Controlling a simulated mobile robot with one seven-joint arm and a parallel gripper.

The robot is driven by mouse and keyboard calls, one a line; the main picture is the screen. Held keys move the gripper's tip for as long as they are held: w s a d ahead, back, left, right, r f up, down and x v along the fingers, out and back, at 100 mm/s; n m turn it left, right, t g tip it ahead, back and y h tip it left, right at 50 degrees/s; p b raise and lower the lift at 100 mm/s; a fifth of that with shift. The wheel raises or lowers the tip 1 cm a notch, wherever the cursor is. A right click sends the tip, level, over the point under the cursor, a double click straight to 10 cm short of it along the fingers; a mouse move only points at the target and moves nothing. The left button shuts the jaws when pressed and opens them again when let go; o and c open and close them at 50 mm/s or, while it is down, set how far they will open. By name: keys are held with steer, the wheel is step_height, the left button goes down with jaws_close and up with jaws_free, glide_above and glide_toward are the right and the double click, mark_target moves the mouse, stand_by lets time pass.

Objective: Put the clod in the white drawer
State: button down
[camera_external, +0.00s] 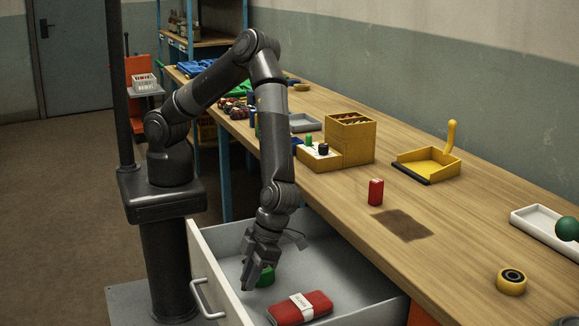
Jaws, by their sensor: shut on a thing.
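The white drawer (207,262) is pulled out below the bench top, its handle facing left. My gripper (258,279) points down inside it, near its floor. I cannot make out a thing that is clearly the clod. A flat brown patch (403,225) lies on the bench (460,225); it looks like soil or a stain.
A red pouch with a white label (300,308) lies in the drawer, right of my gripper. The bench bears a red block (375,192), a yellow dustpan (428,164), a yellow box (350,139), a white tray (541,229) and a yellow tape roll (512,281).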

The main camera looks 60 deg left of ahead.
mark_target(246, 302)
steer(key=shift+f, duration=1.95)
steer(key=shift+f, duration=0.1)
steer(key=c, duration=1.3)
jaws_free()
steer(key=shift+o, duration=0.2)
steer(key=v, duration=1.2)
